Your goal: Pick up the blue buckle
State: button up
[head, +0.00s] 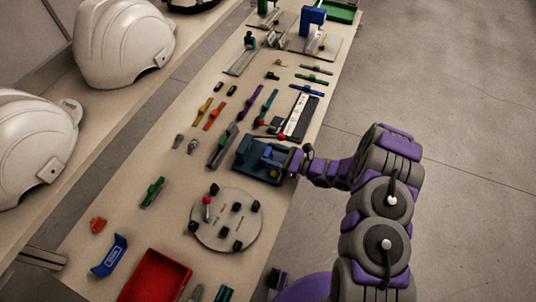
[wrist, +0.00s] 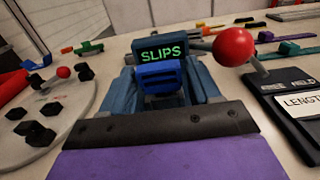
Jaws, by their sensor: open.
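A small bright blue piece, which looks like the blue buckle (wrist: 160,75), sits at the middle of a dark blue fixture (wrist: 203,85) in the wrist view. A display reading "SLIPS" in green (wrist: 164,55) stands just behind it. In the head view the fixture (head: 245,160) is on the bench beside my arm, with the bright blue piece (head: 268,152) on it. My gripper (head: 293,160) is open at the fixture's right side. In the wrist view its purple and dark edge fills the bottom, in front of the buckle. Whether it touches the fixture is unclear.
A red-knobbed lever (wrist: 233,47) rises close right of the fixture, on a black device marked "LENGTH" (wrist: 300,105). A round plate (head: 225,222) with black knobs lies nearer. A red tray (head: 155,278) and a blue labelled piece (head: 108,257) are at the near end. White helmets (head: 122,42) stand left.

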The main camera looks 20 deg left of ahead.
aim_at(270, 154)
jog(key=shift+w+a, duration=0.1)
jog(key=shift+a, duration=1.4)
jog(key=shift+c, duration=0.3)
jog(key=shift+d, duration=0.1)
jog(key=c, duration=0.7)
jog(key=shift+c, duration=0.2)
jog(key=shift+r, duration=0.1)
